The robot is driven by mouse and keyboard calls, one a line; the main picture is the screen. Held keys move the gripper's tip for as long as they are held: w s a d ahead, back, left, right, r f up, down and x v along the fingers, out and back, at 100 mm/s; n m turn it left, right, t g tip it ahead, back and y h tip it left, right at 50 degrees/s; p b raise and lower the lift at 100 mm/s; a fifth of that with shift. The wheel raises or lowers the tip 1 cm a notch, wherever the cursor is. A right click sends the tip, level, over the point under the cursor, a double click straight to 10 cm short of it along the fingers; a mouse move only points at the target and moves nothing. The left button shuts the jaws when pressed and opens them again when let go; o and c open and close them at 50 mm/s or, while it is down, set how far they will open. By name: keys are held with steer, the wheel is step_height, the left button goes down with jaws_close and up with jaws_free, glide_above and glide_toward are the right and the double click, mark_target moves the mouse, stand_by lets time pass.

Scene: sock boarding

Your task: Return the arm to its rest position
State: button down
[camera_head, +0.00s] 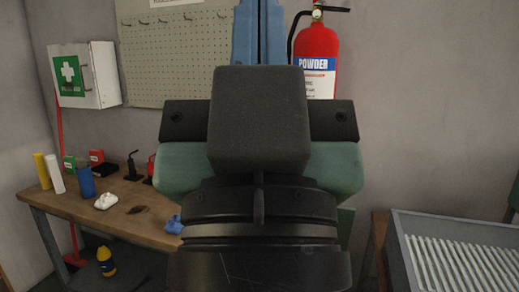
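My arm's dark end fills the middle of the head view, close to the camera. A grey block (260,118) and black ringed parts (262,215) of it show, and no fingertips can be made out. Whether my gripper is open or shut, or holds anything, is hidden. Green parts stick out on both sides behind the dark block; I cannot tell what they belong to.
A wooden workbench (130,224) on the left holds small items, including a blue cylinder (87,182) and a white object (106,201). A fire extinguisher (316,50) hangs behind. A grey ribbed tray (455,262) stands at right. A yellow bottle (106,261) is under the bench.

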step_height(320, 180, up, 14)
steer(key=p, duration=1.1)
steer(key=shift+f, duration=0.2)
